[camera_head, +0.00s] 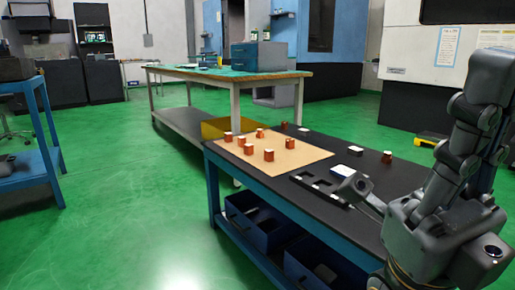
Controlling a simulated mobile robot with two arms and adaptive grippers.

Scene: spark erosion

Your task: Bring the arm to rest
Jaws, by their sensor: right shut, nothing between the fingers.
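My right gripper (358,188) is at the right of the head view, on an arm that comes in from the lower right. Its fingers are shut with nothing between them. Its tip is in front of the dark-topped table (346,148), near a black slotted holder (318,187). I cannot tell how high it is above the table top. My left gripper does not show.
Several copper-coloured blocks with pale tops (269,154) stand on a tan board (290,162). Another block (387,157) stands farther right, near a white-topped item (346,171). Blue bins (262,220) sit beneath.

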